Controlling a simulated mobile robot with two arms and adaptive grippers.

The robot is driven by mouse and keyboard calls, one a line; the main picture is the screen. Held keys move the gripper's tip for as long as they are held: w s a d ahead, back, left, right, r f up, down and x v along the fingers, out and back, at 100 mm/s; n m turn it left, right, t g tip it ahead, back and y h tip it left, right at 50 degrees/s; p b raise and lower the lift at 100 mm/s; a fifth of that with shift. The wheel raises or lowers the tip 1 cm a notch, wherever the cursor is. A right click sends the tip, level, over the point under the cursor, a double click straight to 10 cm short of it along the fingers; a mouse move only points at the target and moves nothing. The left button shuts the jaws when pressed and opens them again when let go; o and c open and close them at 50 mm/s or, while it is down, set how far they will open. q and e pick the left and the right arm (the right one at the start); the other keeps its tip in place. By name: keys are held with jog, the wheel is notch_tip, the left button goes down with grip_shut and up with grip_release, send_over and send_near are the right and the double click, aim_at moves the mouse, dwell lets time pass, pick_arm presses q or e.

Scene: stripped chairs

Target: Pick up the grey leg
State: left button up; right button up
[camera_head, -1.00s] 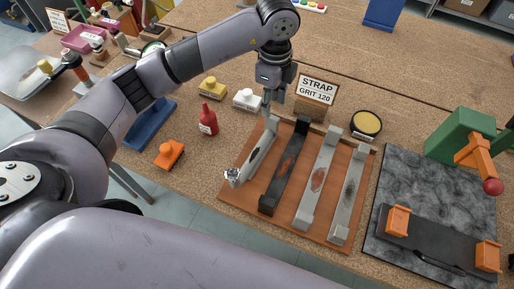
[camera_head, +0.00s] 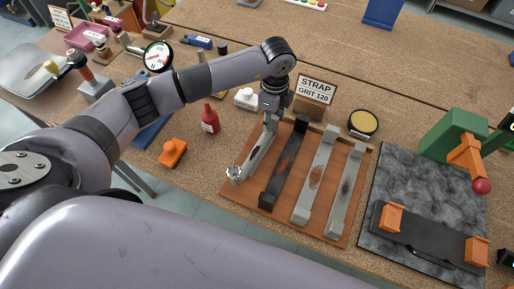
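A wooden tray (camera_head: 235,202) holds several long legs side by side. The leftmost leg (camera_head: 257,158) is grey with a dark mark and a metal fitting at its near end. Beside it lie a black leg (camera_head: 283,168) with a rusty patch, a pale grey leg (camera_head: 313,184) with a rusty patch, and another grey leg (camera_head: 344,195) with a dark patch. My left gripper (camera_head: 270,117) points down at the far end of the leftmost leg and hides part of it. I cannot tell whether its fingers are open or closed on the leg. My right gripper is not in view.
A sign (camera_head: 316,89) and a round yellow-topped tin (camera_head: 363,123) stand behind the tray. A red bottle (camera_head: 210,118), a white block (camera_head: 246,98) and an orange block (camera_head: 173,152) lie left. A dark stone slab (camera_head: 390,175) with a green press (camera_head: 447,137) is right.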

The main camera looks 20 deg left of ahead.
pick_arm(q)
grip_shut()
dwell(0.6)
